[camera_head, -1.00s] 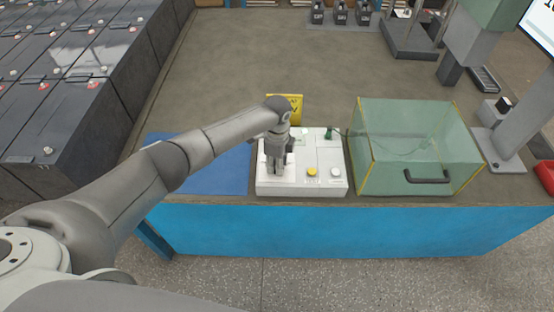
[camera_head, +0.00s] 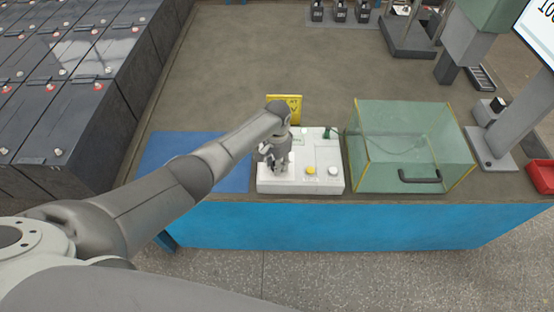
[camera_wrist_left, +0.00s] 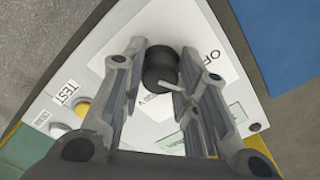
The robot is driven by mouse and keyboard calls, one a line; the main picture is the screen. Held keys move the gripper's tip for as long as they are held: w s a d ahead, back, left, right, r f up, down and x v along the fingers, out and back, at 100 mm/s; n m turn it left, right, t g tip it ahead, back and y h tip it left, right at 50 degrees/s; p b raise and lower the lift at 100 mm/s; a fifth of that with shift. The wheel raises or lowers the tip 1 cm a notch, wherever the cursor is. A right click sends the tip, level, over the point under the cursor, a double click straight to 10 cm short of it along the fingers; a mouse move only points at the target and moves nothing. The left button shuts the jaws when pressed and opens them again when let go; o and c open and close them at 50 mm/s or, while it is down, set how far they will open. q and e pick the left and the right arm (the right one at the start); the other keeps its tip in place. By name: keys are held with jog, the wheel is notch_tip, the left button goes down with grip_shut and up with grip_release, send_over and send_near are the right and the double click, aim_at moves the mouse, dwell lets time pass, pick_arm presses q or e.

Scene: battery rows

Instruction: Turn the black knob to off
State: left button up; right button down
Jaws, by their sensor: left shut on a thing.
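The black knob (camera_wrist_left: 160,68) sits on a white control panel (camera_wrist_left: 112,50) and shows between my left fingers in the left wrist view. A pale pointer line on the knob points toward the lower right of that view, away from the "OFF" lettering at its right. My left gripper (camera_wrist_left: 158,88) is shut on the knob from above. In the head view my left gripper (camera_head: 275,165) is over the left part of the panel (camera_head: 325,158) and hides the knob. My right gripper is not in view.
On the panel are a yellow button (camera_head: 310,170), a white button (camera_head: 333,171) and a green part (camera_head: 327,133). A yellow sign (camera_head: 292,104) stands behind. A clear greenish box (camera_head: 410,150) stands right; a blue mat (camera_head: 222,170) lies left.

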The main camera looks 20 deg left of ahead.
pick_arm(q)
jog(key=n+p, duration=0.1)
jog(key=n, duration=0.2)
jog(key=shift+r+n, duration=0.15)
jog(key=shift+n, duration=0.15)
jog(key=shift+n+p, duration=0.4)
jog(key=shift+n, duration=1)
jog(key=o, duration=1)
notch_tip(320, 180, up, 12)
jog(key=shift+f, duration=0.1)
